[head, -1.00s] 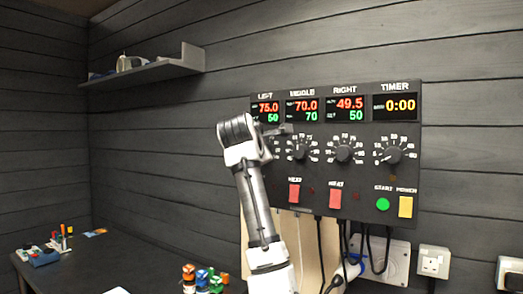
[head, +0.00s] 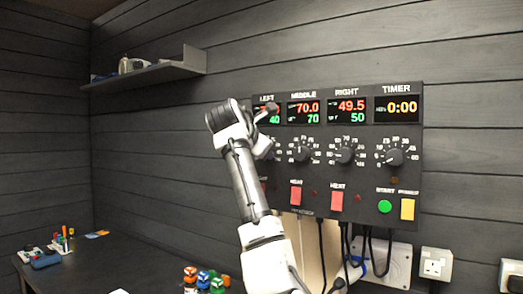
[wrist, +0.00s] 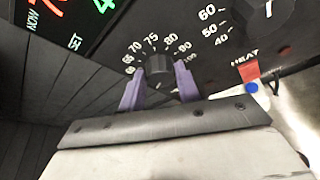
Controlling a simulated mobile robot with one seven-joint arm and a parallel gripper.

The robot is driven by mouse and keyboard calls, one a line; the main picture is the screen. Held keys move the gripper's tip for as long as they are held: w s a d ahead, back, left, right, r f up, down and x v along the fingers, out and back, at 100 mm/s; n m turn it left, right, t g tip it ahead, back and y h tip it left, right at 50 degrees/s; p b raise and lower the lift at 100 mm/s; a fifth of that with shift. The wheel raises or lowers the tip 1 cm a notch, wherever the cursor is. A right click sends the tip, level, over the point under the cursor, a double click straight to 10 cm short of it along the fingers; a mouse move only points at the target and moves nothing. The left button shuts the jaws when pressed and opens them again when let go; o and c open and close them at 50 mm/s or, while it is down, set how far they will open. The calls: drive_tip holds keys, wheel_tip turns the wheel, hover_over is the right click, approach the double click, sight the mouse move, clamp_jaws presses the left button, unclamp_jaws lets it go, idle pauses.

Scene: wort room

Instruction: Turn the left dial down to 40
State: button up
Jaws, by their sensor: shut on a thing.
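The control panel (head: 349,211) hangs on the wall. Its left display (head: 272,119) shows a green 40; its red figure is mostly hidden by my arm. In the head view my arm also covers most of the left dial. In the wrist view the black left dial (wrist: 158,69) sits between the two purple fingers of my gripper (wrist: 158,82), which is shut on it. The scale marks show around the dial's far side; its near side is partly hidden.
The middle dial (head: 302,150), right dial (head: 345,155) and timer dial (head: 394,156) stand to the right. Red heat switches (head: 296,196), a green start button (head: 385,207) and a yellow power switch (head: 407,209) lie below. Cables hang under the panel.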

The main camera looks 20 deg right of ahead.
drive_tip(key=shift+f, duration=0.1)
drive_tip(key=o, duration=1)
drive_tip(key=b+v, duration=0.2)
drive_tip(key=v, duration=0.5)
drive_tip(key=b+v, duration=0.3)
drive_tip(key=v, duration=0.3)
drive_tip(key=shift+s+a+r, duration=0.2)
drive_tip(key=shift+s+r, duration=0.05)
drive_tip(key=shift+r, duration=0.1)
